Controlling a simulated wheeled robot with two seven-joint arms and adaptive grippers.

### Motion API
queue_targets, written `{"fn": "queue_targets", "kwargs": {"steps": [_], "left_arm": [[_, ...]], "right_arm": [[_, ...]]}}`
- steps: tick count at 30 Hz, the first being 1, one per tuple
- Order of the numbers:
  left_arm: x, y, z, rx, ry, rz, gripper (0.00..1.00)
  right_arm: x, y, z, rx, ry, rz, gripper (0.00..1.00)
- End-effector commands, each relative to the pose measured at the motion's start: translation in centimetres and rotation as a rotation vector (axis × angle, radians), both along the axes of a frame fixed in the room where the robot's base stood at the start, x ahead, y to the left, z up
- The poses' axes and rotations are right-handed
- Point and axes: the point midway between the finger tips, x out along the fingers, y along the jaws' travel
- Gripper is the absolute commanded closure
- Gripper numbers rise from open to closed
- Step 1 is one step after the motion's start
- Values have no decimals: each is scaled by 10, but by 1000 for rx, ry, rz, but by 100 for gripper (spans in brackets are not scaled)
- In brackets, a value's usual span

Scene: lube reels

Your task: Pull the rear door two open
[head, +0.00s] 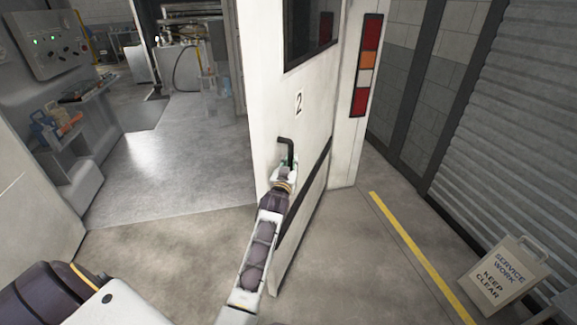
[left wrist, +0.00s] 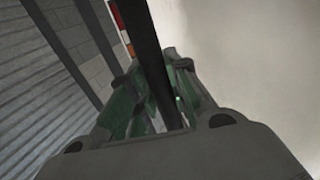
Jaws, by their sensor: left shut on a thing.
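The rear door two (head: 310,125) is a white panel marked "2" with a dark window at its top. It stands swung out from the opening, with the vehicle's interior visible to its left. A black handle (head: 288,147) is on its face; it also shows as a dark bar in the left wrist view (left wrist: 150,60). My left gripper (head: 287,163) is shut on the lower part of the handle. In the left wrist view its green-padded fingers (left wrist: 155,105) lie on both sides of the bar. My right gripper is not in view.
A "Service work keep clear" sign (head: 503,274) stands on the floor at the lower right, beyond a yellow line (head: 420,255). A shuttered wall (head: 520,130) runs along the right. The interior floor (head: 170,170) is clear, with a control panel (head: 55,45) at left.

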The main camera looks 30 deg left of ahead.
Motion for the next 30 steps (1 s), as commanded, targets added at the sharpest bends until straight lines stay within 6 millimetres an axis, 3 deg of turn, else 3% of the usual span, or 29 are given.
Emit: {"fn": "queue_targets", "kwargs": {"steps": [15,16,21,30], "left_arm": [[2,0,1,3,-2,3,100],[2,0,1,2,-3,3,79],[2,0,1,2,-2,3,59],[2,-1,1,1,-1,2,59]], "right_arm": [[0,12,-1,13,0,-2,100],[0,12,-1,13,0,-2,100],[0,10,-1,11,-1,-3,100],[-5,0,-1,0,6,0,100]]}}
